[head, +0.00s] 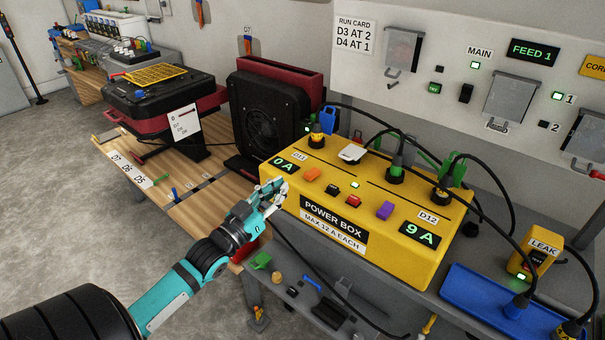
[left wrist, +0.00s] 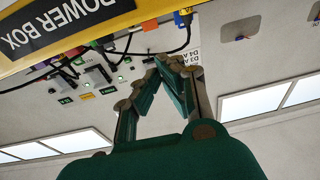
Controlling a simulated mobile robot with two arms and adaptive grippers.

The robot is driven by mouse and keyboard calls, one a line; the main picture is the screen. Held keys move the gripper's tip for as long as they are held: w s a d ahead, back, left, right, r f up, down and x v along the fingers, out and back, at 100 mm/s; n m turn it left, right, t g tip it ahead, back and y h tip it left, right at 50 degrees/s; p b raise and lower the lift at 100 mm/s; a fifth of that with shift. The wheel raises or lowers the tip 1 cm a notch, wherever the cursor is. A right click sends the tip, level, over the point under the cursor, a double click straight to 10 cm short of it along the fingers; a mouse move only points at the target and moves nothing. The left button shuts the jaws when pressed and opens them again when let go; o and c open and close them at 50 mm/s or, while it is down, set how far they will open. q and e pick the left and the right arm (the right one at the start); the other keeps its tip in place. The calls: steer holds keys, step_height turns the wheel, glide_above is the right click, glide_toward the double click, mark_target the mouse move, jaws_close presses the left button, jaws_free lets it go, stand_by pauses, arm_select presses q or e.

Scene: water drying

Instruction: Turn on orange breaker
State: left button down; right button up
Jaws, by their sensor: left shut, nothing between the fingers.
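The yellow power box (head: 345,250) stands on a grey bench. My left gripper (head: 276,190) is shut and empty at the box's left front edge, left of and apart from the orange breaker. In the left wrist view the shut fingertips (left wrist: 158,62) show below the box's edge; a small orange part (left wrist: 149,25) stands out there. My right gripper is not in view.
Black cables and plugs (head: 397,172) rise from the box's back. A blue tray (head: 480,300) and a yellow leak meter (head: 532,258) are at the right. A black fan unit (head: 265,120) stands behind. The wall panel (head: 430,55) reads "FEED 1".

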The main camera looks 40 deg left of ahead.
arm_select(q)
steer(key=shift+s+d+r+h, duration=0.1)
steer(key=shift+d+r+h, duration=0.1)
steer(key=shift+r, duration=0.4)
steer(key=shift+s+d+r+h, duration=0.1)
steer(key=shift+r+h, duration=0.1)
steer(key=shift+r, duration=0.35)
steer(key=shift+w, duration=0.2)
steer(key=r+p, duration=0.1)
steer(key=r, duration=0.1)
glide_above(312, 172)
steer(key=v, duration=0.2)
steer(key=shift+s+d+r, duration=0.15)
steer(key=shift+s+d, duration=0.05)
steer(key=shift+s, duration=0.05)
steer(key=f, duration=0.2)
steer(key=shift+s+f, duration=0.3)
steer(key=shift+f, duration=0.1)
steer(key=shift+s+f, duration=0.15)
steer(key=shift+f, duration=0.4)
